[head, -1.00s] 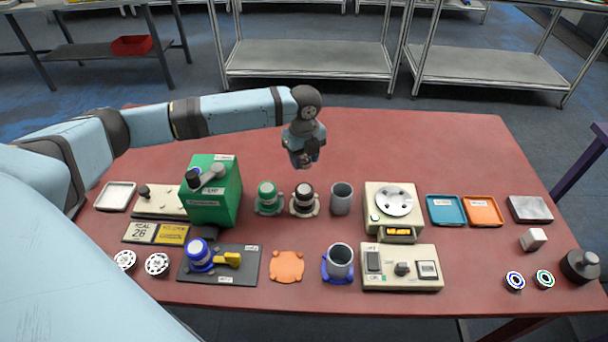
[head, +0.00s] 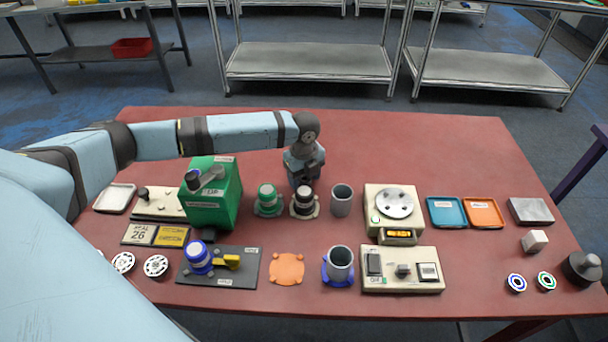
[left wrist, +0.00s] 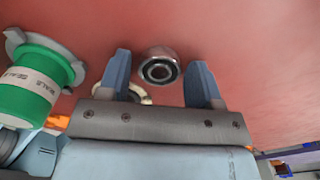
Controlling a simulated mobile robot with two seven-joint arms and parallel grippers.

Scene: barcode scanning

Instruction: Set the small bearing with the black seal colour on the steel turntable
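My left gripper (head: 304,183) is over the table, just behind the dark seal holder (head: 303,203). In the left wrist view its two blue fingers (left wrist: 159,60) are apart. A small bearing (left wrist: 158,70) with a silver outer ring and a black seal shows in the gap between them; I see no contact. What carries this bearing is mostly hidden; a pale flange (left wrist: 137,94) shows beside it. The green seal holder (head: 267,200) stands to the left and also shows in the left wrist view (left wrist: 30,92). The steel turntable (head: 394,203) is bare on its cream box. My right gripper is not in view.
A grey cup (head: 341,200) stands between the dark holder and the turntable box. A green press (head: 213,193) stands left. Blue-seal (head: 516,282) and green-seal (head: 546,281) bearings lie at the right front. The table's back strip is clear.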

